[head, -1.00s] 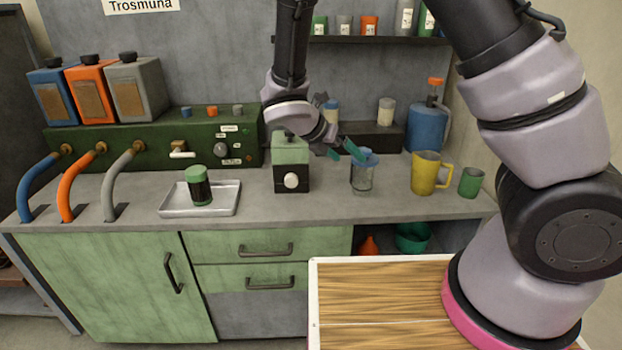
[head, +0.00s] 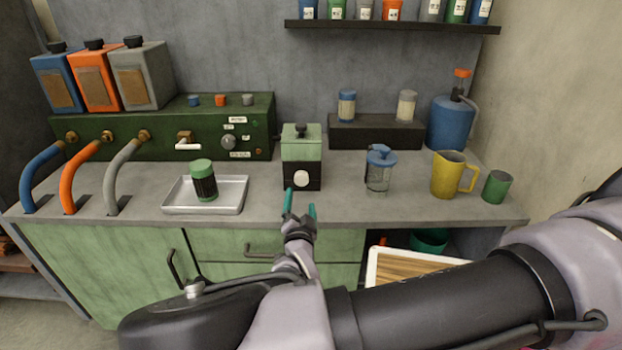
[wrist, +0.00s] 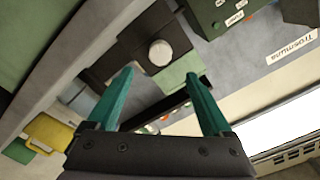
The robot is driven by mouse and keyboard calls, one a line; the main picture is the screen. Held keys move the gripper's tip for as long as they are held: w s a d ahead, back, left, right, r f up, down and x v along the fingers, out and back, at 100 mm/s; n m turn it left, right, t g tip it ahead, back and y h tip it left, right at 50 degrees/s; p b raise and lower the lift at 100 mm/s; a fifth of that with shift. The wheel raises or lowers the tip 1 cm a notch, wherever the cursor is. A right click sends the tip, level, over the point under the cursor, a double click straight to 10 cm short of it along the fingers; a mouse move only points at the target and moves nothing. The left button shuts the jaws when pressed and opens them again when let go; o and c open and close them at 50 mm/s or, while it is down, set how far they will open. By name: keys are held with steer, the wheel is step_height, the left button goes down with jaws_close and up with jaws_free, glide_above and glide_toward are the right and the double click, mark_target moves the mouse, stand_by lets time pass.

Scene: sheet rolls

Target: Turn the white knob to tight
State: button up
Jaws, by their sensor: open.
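The white knob (head: 301,179) is a round button-like knob on the dark lower front of a small green and black box (head: 302,150) on the counter. It also shows in the wrist view (wrist: 160,53), just beyond my fingertips. My gripper (head: 300,202) has two teal fingers, open and empty, in front of and slightly below the knob in the head view. In the wrist view my gripper (wrist: 160,82) has its fingers spread wide, with the knob between and ahead of their tips, not touching. Any marking for tight is not readable.
A tray (head: 240,194) with a dark green-lidded jar (head: 203,182) stands left of the box. A lidded glass jar (head: 380,172), yellow mug (head: 447,175) and green cup (head: 496,186) stand to the right. A green panel (head: 262,125) and shelf are behind.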

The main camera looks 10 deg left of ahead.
mark_target(302, 181)
steer(key=x, duration=1)
steer(key=shift+w+a, duration=0.15)
steer(key=shift+w, duration=0.15)
jaws_close()
